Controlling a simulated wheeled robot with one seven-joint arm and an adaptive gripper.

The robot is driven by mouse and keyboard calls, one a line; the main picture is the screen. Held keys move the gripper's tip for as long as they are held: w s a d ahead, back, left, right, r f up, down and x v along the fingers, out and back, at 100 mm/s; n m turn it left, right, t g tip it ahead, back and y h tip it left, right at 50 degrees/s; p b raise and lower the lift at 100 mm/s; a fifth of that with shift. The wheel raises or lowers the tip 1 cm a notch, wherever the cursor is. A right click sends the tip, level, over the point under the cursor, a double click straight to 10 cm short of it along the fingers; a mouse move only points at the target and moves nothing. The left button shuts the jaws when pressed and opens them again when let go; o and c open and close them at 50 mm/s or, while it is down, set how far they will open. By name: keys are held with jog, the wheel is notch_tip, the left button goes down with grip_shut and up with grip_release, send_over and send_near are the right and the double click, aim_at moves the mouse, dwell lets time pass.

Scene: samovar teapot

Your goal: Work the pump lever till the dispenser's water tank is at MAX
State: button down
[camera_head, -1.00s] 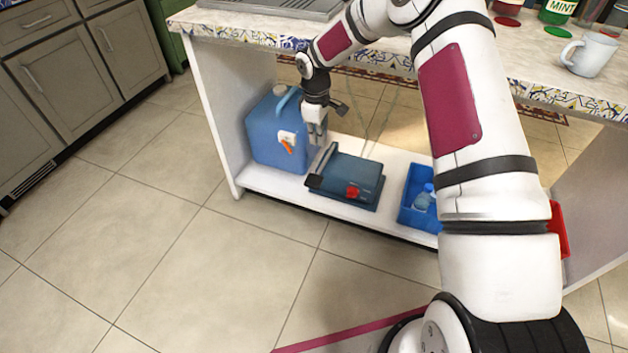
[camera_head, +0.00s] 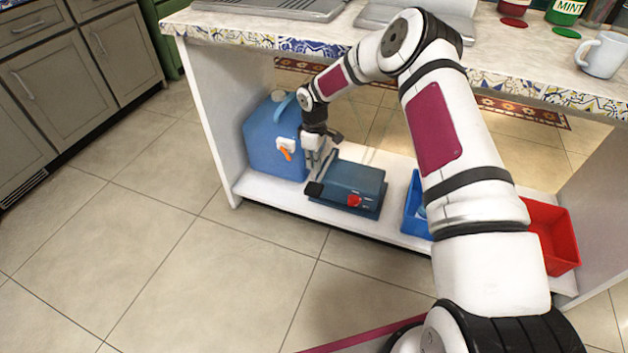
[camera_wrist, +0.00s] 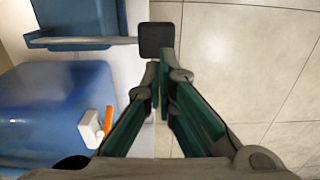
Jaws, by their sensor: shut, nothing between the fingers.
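The pump is a dark blue box (camera_head: 362,180) with a red knob (camera_head: 354,200) on the low white shelf. Its lever is a grey bar ending in a black grip (camera_head: 314,188) at the box's left side. In the wrist view, the lever bar (camera_wrist: 105,42) runs across to the black grip (camera_wrist: 156,38). My gripper (camera_head: 314,175) is shut and empty, with its fingertips (camera_wrist: 161,78) right at the black grip; I cannot tell whether they touch. A blue container (camera_head: 268,140) with an orange tap stands just left. No MAX mark is readable.
A blue bin (camera_head: 412,206) and a red bin (camera_head: 555,237) sit further right, partly behind my arm. The counter top (camera_head: 330,38) overhangs the shelf, bearing a white mug (camera_head: 603,55) and jars. The floor in front is clear.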

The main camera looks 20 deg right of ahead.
aim_at(314, 189)
notch_tip(314, 189, down, 10)
jog(key=b, duration=0.3)
dwell(0.4)
